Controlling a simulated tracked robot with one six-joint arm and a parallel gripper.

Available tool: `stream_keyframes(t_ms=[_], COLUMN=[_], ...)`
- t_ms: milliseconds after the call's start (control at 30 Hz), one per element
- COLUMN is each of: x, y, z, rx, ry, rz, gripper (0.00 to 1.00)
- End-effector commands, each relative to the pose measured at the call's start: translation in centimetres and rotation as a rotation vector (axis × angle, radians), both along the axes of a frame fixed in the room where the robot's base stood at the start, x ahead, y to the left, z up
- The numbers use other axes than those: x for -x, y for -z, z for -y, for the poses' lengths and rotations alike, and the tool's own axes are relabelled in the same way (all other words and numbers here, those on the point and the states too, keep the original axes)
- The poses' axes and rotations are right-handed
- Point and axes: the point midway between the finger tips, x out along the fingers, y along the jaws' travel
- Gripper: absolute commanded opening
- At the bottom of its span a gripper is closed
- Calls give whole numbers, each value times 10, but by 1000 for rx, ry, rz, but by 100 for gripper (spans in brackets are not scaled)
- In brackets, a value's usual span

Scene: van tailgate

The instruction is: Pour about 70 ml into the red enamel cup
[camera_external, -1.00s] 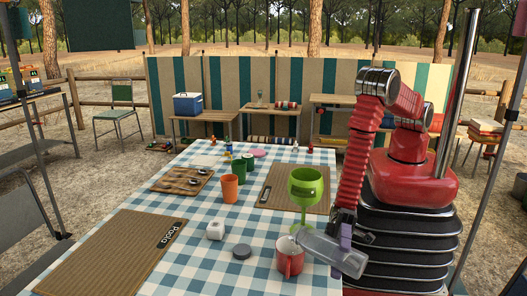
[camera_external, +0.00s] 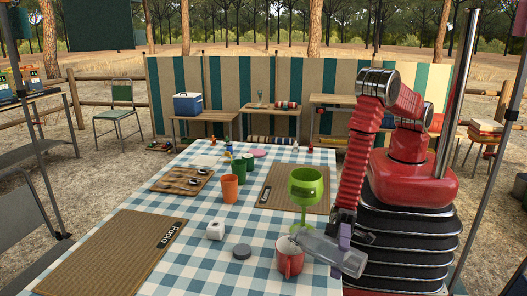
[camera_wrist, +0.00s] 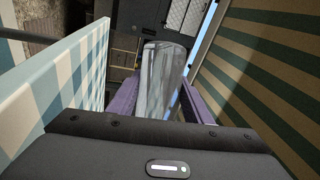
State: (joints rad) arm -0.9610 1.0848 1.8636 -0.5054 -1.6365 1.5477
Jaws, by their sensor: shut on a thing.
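The red enamel cup (camera_external: 289,262) stands upright near the front right edge of the checked table. My gripper (camera_external: 345,238) is shut on a clear bottle (camera_external: 325,248), just right of and above the cup. The bottle is tilted well over, almost lying flat, with its narrow end at upper left, above the cup's rim. Whether liquid is flowing, and how much is in the cup, I cannot tell. In the wrist view the bottle (camera_wrist: 163,80) lies between the two purple fingers; the cup is not visible there.
A green goblet (camera_external: 305,190) stands just behind the bottle's mouth. An orange cup (camera_external: 230,188) and green cups stand farther back. The table's front left holds a brown mat (camera_external: 110,255).

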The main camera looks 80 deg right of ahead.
Motion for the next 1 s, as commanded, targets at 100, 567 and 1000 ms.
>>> stream_keyframes(t_ms=[100,567,1000], x=[0,-1,-1], y=[-2,-4,-5], z=[0,0,0], rx=[-5,-14,-19], ry=[1,0,0], rz=[-4,-23,-32], gripper=[13,13,13])
